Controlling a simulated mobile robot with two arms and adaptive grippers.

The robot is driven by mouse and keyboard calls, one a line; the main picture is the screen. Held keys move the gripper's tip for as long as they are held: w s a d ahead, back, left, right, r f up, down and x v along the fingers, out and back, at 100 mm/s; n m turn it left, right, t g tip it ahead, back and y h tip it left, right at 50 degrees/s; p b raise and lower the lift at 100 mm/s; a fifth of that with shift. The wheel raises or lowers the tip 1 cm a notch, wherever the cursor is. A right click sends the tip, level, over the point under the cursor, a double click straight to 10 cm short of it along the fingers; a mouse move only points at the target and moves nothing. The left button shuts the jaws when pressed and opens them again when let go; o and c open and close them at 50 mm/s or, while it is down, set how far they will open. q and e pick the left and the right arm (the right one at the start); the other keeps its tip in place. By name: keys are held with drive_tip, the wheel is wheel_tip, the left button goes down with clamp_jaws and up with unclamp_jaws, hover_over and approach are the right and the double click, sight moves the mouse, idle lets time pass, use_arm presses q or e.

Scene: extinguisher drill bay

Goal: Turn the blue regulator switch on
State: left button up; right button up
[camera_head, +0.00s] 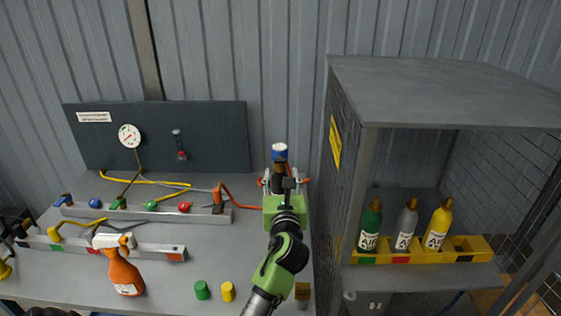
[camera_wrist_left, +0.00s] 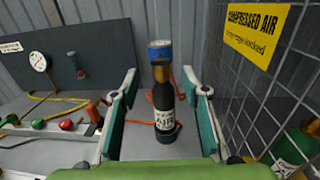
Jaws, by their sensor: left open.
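A black bottle with a brass neck and a blue top (camera_head: 279,148) stands near the right end of the bench; the blue top also shows in the left wrist view (camera_wrist_left: 160,49). The bottle's white label reads AIR. My left gripper (camera_head: 284,179) is open and points at this bottle, which appears between its fingers in the left wrist view. I see no contact. A blue lever-like part (camera_head: 63,200) and a round blue knob (camera_head: 95,203) sit at the left end of the back rail. I cannot tell which blue part is the regulator switch.
A grey mesh cabinet (camera_head: 440,85) stands close on the right, holding green, grey and yellow bottles in a yellow rack (camera_head: 467,256). An orange spray bottle (camera_head: 124,272), green cap (camera_head: 202,290) and yellow cap (camera_head: 228,291) stand in front. Hoses cross the back of the bench.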

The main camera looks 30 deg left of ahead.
sight(280, 161)
use_arm(q)
drive_tip(key=x, duration=0.7)
drive_tip(key=shift+w+a, duration=0.15)
drive_tip(key=c, duration=1.1)
